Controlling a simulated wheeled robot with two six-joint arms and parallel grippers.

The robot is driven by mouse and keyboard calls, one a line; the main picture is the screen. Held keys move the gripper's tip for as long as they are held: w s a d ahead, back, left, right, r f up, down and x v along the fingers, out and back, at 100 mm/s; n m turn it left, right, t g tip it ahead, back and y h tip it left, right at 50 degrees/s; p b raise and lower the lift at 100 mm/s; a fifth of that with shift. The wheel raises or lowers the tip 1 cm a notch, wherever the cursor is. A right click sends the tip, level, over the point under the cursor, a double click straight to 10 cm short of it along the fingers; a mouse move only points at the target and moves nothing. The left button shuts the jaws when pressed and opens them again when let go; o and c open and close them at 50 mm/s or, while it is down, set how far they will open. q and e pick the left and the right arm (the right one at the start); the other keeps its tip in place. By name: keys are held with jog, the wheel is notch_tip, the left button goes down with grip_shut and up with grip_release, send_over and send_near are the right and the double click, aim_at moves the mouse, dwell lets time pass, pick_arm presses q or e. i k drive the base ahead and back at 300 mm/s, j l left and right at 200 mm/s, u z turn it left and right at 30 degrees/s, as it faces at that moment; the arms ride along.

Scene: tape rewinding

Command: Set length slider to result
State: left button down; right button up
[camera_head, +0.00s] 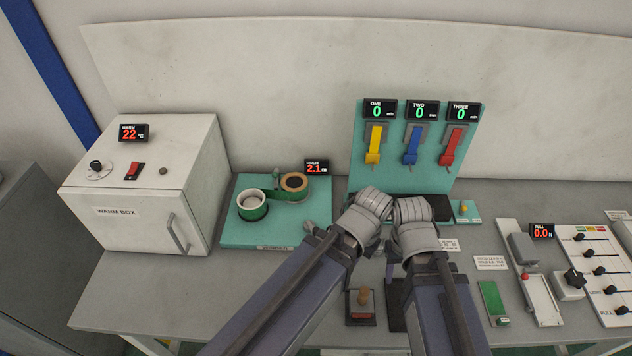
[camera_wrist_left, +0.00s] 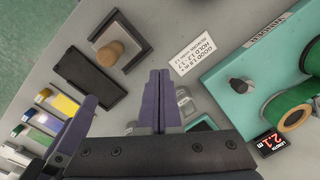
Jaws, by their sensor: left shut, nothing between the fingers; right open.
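A white panel (camera_head: 601,270) with several black slider knobs stands at the far right of the head view; its labels are too small to tell which is the length slider. The length display (camera_head: 316,167) reads 2.1 m behind the teal tape board (camera_head: 232,230); it also shows in the left wrist view (camera_wrist_left: 269,143). My left gripper (camera_wrist_left: 162,80) is shut and empty above the bench, beside the tape board. One part of my open right gripper (camera_wrist_left: 82,120) shows at left in the wrist view. In the head view my wrists hide most of both grippers.
A warm box (camera_head: 150,185) stands at left. A teal panel (camera_head: 360,125) with yellow, blue and red levers stands behind my arms; its displays read 0. A wooden-knobbed block (camera_head: 363,297) and a pull gauge display (camera_head: 541,232) reading 0.0 N stand on the bench.

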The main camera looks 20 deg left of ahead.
aim_at(590, 251)
jog(key=z, duration=1.55)
jog(key=i+l+u, duration=0.4)
jog(key=l, duration=0.25)
jog(key=i+l+u, duration=0.2)
jog(key=l, duration=0.15)
